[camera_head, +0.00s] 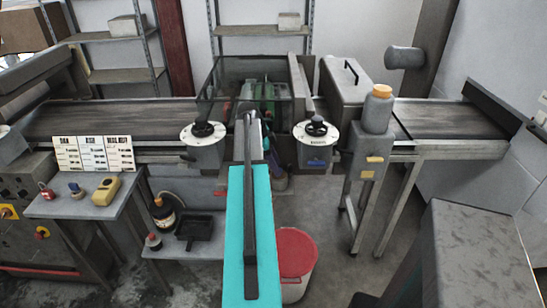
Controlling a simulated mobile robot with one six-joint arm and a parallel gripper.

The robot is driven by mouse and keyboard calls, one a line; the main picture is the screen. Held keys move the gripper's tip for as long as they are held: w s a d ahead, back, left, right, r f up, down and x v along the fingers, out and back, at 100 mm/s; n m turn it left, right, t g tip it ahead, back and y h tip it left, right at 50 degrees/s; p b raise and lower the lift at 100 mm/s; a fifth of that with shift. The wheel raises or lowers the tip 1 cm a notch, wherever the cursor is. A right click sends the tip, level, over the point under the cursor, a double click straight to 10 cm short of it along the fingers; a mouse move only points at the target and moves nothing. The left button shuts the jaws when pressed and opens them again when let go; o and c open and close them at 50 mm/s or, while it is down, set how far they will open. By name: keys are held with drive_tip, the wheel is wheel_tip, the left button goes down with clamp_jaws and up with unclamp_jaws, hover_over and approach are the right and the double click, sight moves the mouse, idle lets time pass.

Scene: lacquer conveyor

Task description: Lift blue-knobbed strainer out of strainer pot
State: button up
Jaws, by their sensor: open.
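My cyan arm reaches up the middle of the head view. My gripper (248,112) is at its far end, in front of the glass-walled tank on the conveyor line. The gripper is open, though its fingertips are small and hard to make out, and nothing shows held in it. I cannot clearly make out a blue-knobbed strainer or the strainer pot. Dark and bluish parts low behind my arm are partly covered by it. A small blue-topped item (75,189) stands on the left side table; I cannot tell what it is.
Two round housings with black handwheels, left (203,140) and right (316,138), flank my arm. A grey canister with an orange cap (378,110) stands to the right. A red-lidded bucket (296,252) is on the floor. A low shelf holds a black tray (200,228) and bottles.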

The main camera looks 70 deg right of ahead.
drive_tip(key=shift+s+f, duration=0.15)
drive_tip(key=shift+f, duration=0.25)
clamp_jaws()
drive_tip(key=c, duration=0.9)
unclamp_jaws()
drive_tip(key=shift+r, duration=0.1)
clamp_jaws()
